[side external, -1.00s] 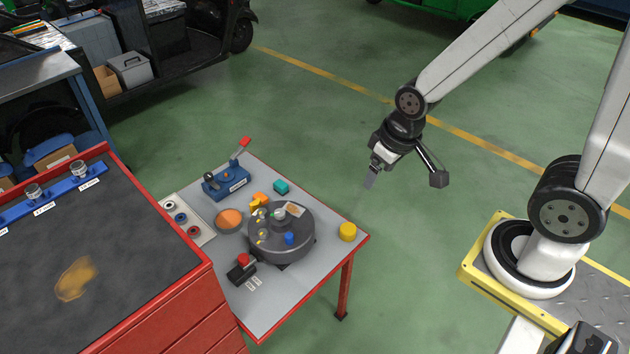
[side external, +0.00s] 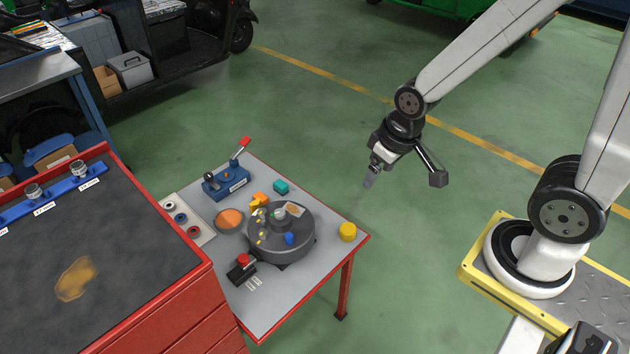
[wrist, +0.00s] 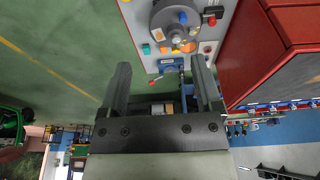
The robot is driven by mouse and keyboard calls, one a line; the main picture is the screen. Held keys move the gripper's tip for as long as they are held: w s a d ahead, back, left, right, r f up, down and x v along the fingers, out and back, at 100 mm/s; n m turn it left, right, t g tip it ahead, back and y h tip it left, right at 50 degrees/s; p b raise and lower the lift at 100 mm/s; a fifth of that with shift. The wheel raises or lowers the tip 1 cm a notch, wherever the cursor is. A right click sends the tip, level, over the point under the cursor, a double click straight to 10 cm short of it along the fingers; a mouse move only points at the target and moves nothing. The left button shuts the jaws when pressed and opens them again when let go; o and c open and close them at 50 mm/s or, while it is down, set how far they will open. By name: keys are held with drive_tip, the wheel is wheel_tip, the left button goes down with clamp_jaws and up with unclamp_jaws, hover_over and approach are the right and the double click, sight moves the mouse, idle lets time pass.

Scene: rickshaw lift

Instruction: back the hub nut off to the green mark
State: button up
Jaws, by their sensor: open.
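The round dark grey hub (side external: 295,238) sits on the small grey-topped table. A pale nut-like piece (side external: 280,213) stands near its middle, with several small coloured pieces around it. I cannot make out a green mark. My gripper (side external: 369,181) hangs in the air to the upper right of the hub, well apart from it. In the wrist view my gripper (wrist: 160,82) has its two fingers wide apart with nothing held between them. The hub (wrist: 160,20) shows beyond the fingers in that view, near the top.
On the table (side external: 315,275) stand a blue fixture with a red-tipped lever (side external: 226,183), an orange bowl (side external: 229,220), a teal block (side external: 281,187), a yellow cylinder (side external: 347,232) and a red button box (side external: 242,268). A red cabinet (side external: 180,320) adjoins at left. Open floor lies right of the table.

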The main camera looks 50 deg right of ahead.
drive_tip(key=w+f, duration=0.2)
drive_tip(key=w, duration=0.7)
drive_tip(key=n+g, duration=0.2)
drive_tip(key=g, duration=0.1)
hover_over(280, 212)
wheel_tip(280, 212, down, 19)
drive_tip(key=shift+s+f, duration=0.1)
drive_tip(key=shift+s, duration=0.05)
drive_tip(key=shift+f, duration=0.4)
drive_tip(key=shift+f, duration=3.85)
